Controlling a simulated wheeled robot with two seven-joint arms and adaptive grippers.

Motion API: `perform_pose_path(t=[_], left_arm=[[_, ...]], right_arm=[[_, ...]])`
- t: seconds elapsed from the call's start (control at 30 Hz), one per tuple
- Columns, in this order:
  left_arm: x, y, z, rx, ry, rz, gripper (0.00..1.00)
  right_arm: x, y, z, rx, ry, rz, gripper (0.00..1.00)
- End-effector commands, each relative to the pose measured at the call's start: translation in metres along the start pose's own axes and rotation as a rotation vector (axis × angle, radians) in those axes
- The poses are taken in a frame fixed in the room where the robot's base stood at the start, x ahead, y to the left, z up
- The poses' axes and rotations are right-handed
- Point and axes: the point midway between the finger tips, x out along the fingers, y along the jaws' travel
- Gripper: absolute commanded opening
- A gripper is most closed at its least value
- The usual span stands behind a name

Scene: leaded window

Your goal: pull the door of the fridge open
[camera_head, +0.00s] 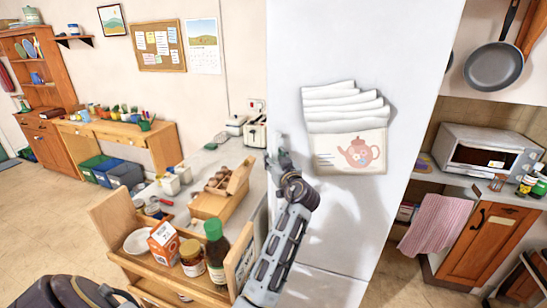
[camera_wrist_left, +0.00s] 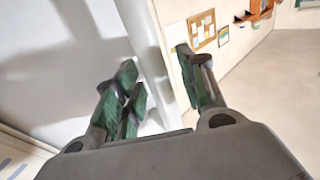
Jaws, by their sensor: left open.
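The white fridge (camera_head: 350,50) stands in the middle of the head view, and its door looks shut. A paper holder with a teapot picture (camera_head: 359,152) is on its front. My left gripper (camera_head: 279,148) is at the left edge of the fridge front, its fingers small and partly hidden there. In the left wrist view my left gripper (camera_wrist_left: 156,60) is open, with a white upright bar (camera_wrist_left: 146,45) between its fingers, seemingly the handle or door edge. I cannot tell if the fingers touch it. My right gripper is not in view.
A wooden crate (camera_head: 110,220) with bottles, a jar and a carton stands left of my left arm. A counter (camera_head: 205,160) with a toaster (camera_head: 255,132) lies behind it. Right of the fridge are a microwave (camera_head: 487,150) and a pink towel (camera_head: 436,222).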

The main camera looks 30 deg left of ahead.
Motion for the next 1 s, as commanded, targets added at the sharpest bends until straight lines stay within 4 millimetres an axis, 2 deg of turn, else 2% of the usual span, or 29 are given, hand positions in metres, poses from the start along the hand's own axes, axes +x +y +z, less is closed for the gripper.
perform_pose_path(t=[0.13,0.43,1.0], left_arm=[[0.0000,0.0000,0.0002,0.000,0.000,0.000,0.39],[0.0001,0.0001,0.0001,0.000,0.000,0.000,0.01],[0.0003,0.0004,0.0008,0.000,0.000,-0.009,0.00]], right_arm=[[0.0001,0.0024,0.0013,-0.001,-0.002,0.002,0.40],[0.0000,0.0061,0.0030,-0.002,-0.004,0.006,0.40],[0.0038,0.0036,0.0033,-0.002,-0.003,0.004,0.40]])
